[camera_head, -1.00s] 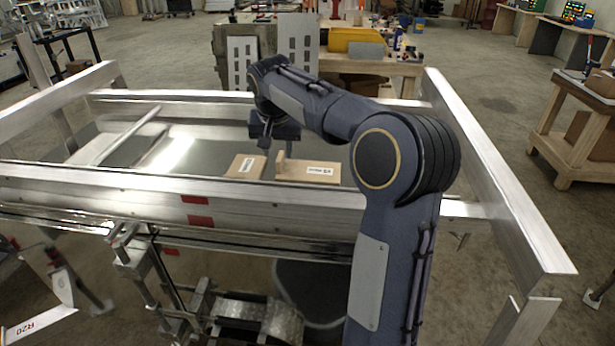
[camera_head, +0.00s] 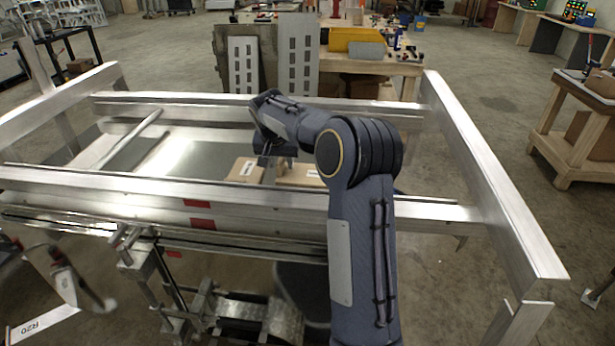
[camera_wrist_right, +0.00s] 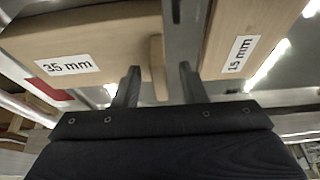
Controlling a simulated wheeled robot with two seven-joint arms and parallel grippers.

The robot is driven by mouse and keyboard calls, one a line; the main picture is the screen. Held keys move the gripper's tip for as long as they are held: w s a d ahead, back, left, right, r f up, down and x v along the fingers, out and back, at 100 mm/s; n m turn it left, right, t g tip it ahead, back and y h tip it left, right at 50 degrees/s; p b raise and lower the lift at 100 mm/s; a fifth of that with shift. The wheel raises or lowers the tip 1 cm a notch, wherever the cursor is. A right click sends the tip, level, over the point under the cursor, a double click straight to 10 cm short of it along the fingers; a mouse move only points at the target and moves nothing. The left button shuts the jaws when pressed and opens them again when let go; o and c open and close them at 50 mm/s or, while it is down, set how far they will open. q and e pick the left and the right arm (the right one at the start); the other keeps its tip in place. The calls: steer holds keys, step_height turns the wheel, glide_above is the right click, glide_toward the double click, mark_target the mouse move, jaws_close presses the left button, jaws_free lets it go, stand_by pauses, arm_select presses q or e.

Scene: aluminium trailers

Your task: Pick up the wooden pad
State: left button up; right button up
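Two wooden pads lie side by side inside the aluminium trailer frame. The right one (camera_head: 303,176) is labelled "35 mm" in the right wrist view (camera_wrist_right: 95,38) and has a narrow upright wooden block at its edge. The left one (camera_head: 245,170) reads "15 mm" in the right wrist view (camera_wrist_right: 232,45). My right gripper (camera_head: 273,161) is over the gap between the pads. In the right wrist view, its two fingers (camera_wrist_right: 159,82) are apart, with the upright block (camera_wrist_right: 157,66) showing between them. Contact cannot be told. My left gripper is not in view.
A near trailer rail (camera_head: 120,185) runs in front of the pads, and a side rail (camera_head: 490,180) stands at right. A metal tube (camera_head: 128,138) lies at left. A workbench (camera_head: 390,68) stands behind, and a wooden table (camera_head: 585,115) is far right.

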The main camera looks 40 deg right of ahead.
jaws_close()
steer(key=shift+r, duration=0.1)
